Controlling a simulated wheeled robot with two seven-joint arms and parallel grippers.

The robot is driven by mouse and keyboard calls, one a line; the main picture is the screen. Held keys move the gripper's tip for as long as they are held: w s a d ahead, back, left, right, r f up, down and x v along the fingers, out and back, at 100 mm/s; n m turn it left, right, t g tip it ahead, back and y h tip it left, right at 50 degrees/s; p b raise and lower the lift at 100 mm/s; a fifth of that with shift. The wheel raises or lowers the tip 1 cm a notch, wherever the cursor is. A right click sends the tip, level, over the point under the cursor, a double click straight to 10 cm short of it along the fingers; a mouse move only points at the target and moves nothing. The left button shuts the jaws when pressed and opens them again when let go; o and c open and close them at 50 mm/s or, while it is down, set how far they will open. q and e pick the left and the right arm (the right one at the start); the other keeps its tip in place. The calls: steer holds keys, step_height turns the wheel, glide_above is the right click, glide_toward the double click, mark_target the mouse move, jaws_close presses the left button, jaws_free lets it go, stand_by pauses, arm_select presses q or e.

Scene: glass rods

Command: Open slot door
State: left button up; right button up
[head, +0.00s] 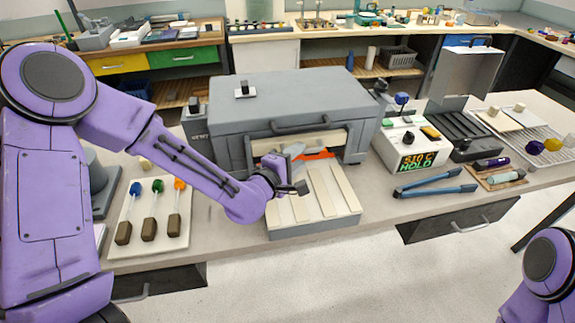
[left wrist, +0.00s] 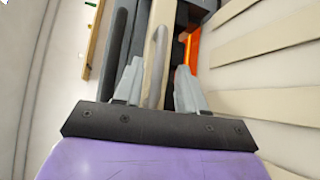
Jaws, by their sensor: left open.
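The grey kiln (head: 350,115) stands at the middle of the bench. Its front slot has a cream door strip (head: 325,138), which also shows in the left wrist view (left wrist: 160,35). A pale handle (left wrist: 158,65) is on the strip. Orange shows just below the strip in the head view, so the slot is at least partly uncovered. My left gripper (head: 288,153) is at the slot front, fingers open. In the left wrist view its fingers (left wrist: 158,85) lie on either side of the handle; contact cannot be told. The right gripper is out of view.
A cream slatted shelf (head: 315,200) projects below the slot. A dark bar handle (head: 300,125) runs above it. A rod tray (head: 175,232) lies left; a controller (head: 395,150) and blue tongs (head: 435,188) lie right.

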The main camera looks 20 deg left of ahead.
arm_select(q)
steer(key=p+v, duration=0.7)
steer(key=v, duration=0.2)
stand_by(0.4)
